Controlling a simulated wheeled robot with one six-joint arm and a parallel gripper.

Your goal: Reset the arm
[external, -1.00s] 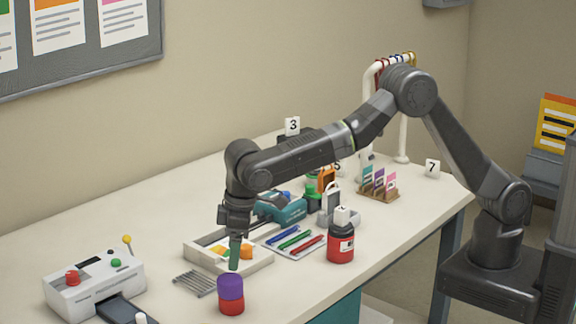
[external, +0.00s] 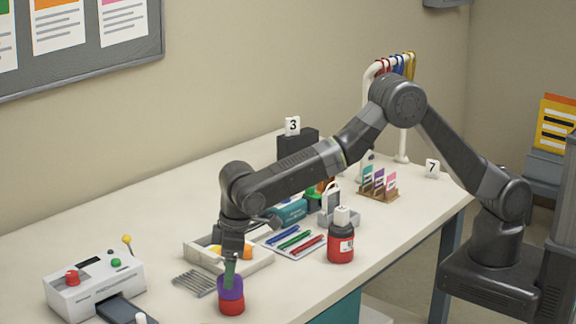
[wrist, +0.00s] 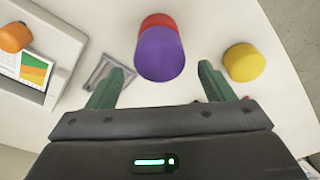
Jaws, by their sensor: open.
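My gripper (external: 229,283) points down with its green fingers at the purple block (external: 230,291), which sits on a red one (external: 232,307) near the table's front edge. In the wrist view the fingers of my gripper (wrist: 161,74) are spread apart. The purple block (wrist: 160,54) shows between and just ahead of them, with the red part (wrist: 158,21) behind it. I see a gap on both sides, so nothing is held. In the external view the fingertips overlap the purple block; whether they touch it I cannot tell.
A yellow cylinder (wrist: 245,63) stands close by my right finger in the wrist view. A pen tray (external: 318,252) lies between.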

